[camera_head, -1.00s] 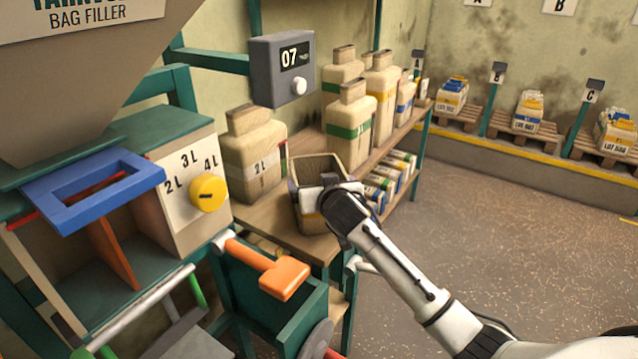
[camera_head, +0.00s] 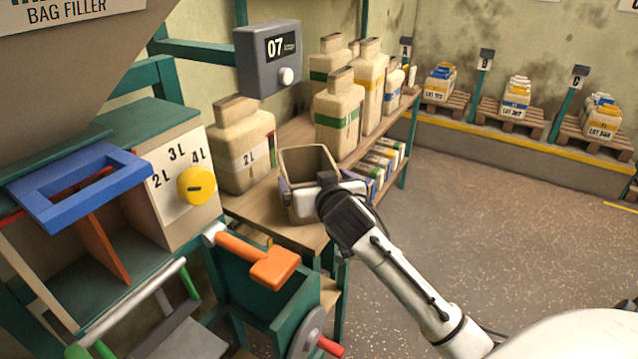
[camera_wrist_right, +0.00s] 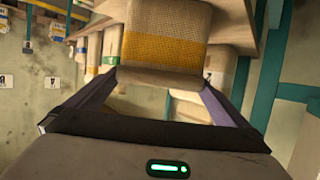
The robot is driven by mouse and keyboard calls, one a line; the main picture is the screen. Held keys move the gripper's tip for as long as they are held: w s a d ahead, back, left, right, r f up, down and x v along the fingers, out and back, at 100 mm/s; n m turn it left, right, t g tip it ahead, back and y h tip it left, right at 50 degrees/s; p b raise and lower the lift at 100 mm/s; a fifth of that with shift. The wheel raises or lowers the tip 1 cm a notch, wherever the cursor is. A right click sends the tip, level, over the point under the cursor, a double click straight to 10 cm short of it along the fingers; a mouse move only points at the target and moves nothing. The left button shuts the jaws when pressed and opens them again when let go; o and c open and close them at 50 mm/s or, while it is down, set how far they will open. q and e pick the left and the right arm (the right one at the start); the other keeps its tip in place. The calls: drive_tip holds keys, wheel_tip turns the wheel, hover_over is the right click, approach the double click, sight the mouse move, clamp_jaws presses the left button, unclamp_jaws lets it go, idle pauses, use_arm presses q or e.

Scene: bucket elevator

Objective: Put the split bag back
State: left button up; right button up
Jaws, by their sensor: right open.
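An open-topped tan bag (camera_head: 308,158) stands on the near end of the wooden shelf, to the right of the bag marked 2L (camera_head: 241,148). I cannot make out a split in it. My right gripper (camera_head: 318,192) is open at its front, with the fingers spread to either side of it. In the right wrist view, a woven bag with a yellow-orange band (camera_wrist_right: 165,42) lies beyond and between the spread fingertips (camera_wrist_right: 158,80). The gap below it between the fingers is empty. I cannot tell whether the fingers touch it. My left gripper is out of view.
Several full bags (camera_head: 338,115) stand behind on the shelf, with small packets (camera_head: 380,160) below. The bag filler with its yellow knob (camera_head: 196,186) and an orange-handled machine (camera_head: 275,266) crowd the left. Loaded pallets (camera_head: 512,118) line the back wall. The floor at right is clear.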

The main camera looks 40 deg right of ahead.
drive_tip(key=shift+v, duration=2.25)
